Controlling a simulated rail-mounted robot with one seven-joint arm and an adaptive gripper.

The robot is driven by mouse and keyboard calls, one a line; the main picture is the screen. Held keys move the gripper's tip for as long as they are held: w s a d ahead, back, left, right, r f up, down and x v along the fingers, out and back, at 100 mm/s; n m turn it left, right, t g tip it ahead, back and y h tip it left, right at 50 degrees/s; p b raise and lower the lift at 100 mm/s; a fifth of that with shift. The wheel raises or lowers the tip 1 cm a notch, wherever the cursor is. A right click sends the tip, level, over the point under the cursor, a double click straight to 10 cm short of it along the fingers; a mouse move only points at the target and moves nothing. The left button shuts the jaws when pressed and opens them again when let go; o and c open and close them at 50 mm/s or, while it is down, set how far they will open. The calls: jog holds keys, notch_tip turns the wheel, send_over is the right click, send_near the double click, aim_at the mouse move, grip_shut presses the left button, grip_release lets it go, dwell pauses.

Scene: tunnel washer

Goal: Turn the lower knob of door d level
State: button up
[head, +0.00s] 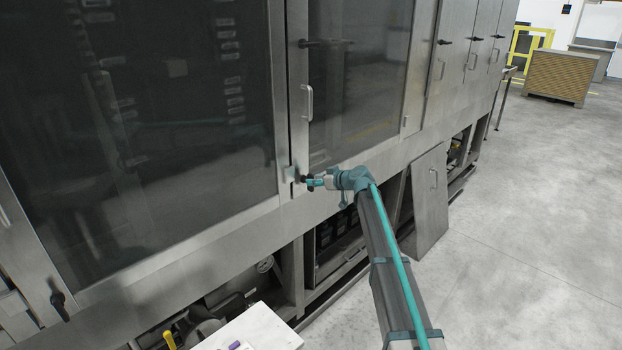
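A glazed door (352,75) of the washer stands closed in the middle of the head view, with a vertical handle (308,102) on its left frame. I see no letter that marks it as door d. A dark upper knob (304,43) sticks out level near the top of that frame. A small dark lower knob (303,179) sits at the frame's bottom corner. My gripper (312,182) is right at this knob, pointing left, and partly covers it. The knob's angle, contact and the finger opening are too small to tell.
A larger dark glass door (150,120) is at left, with another dark knob (59,300) low on it. A loose panel (430,200) leans below the doors. A white board (250,330) lies at the bottom. The floor (540,220) at right is clear.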

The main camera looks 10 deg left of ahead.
jog(key=shift+p+x, duration=0.3)
jog(key=shift+x, duration=1.25)
grip_shut()
